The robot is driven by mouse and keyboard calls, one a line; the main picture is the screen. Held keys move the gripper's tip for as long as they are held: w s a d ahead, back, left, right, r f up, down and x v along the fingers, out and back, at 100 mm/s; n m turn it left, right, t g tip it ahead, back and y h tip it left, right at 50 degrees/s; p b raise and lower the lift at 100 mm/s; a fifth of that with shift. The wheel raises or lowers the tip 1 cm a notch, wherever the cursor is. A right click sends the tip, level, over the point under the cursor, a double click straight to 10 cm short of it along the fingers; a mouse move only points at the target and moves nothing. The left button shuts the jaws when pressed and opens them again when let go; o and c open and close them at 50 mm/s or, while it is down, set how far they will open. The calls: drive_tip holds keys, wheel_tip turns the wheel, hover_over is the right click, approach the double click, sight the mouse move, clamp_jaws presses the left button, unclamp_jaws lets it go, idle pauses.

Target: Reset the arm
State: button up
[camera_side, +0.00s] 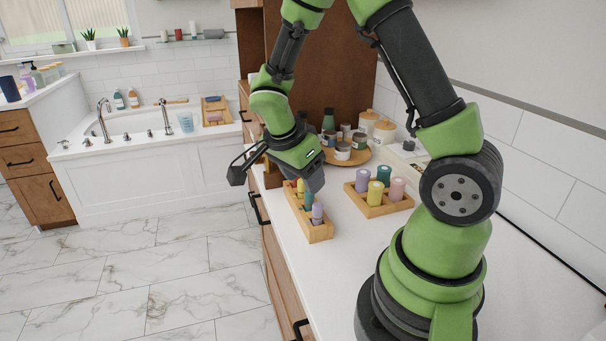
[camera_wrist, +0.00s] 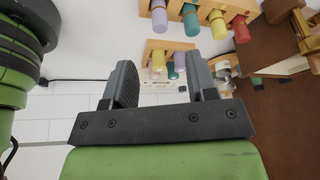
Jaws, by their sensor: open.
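My gripper (camera_side: 314,183) hangs over the left edge of the white counter, above the back part of a long wooden rack (camera_side: 321,235). It is open. In the wrist view, the two grey fingers (camera_wrist: 161,65) stand apart with nothing between them. The long rack holds purple, teal and yellow pieces in the side view; the gripper partly hides it. In the wrist view, a rack with purple, blue-green, yellow and red pieces (camera_wrist: 240,28) lies at the top, beyond the fingertips.
A second wooden rack (camera_side: 371,211) with purple, yellow, teal and pink pieces stands to the right. A round wooden tray (camera_side: 360,157) with several jars is behind. A tall brown cabinet (camera_side: 340,80) rises at the back. The front counter (camera_side: 330,275) is clear.

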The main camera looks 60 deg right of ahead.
drive_tip(key=s+a+r+n+t+y, duration=0.3)
drive_tip(key=a+r+n, duration=0.3)
drive_tip(key=r+n, duration=0.2)
drive_tip(key=s+a+r+n+t+y, duration=0.3)
drive_tip(key=s+a+r+n+t, duration=0.2)
drive_tip(key=r+n, duration=0.4)
drive_tip(key=shift+s+a+n+t, duration=0.4)
drive_tip(key=shift+s+a+n, duration=0.1)
drive_tip(key=shift+s+a, duration=0.3)
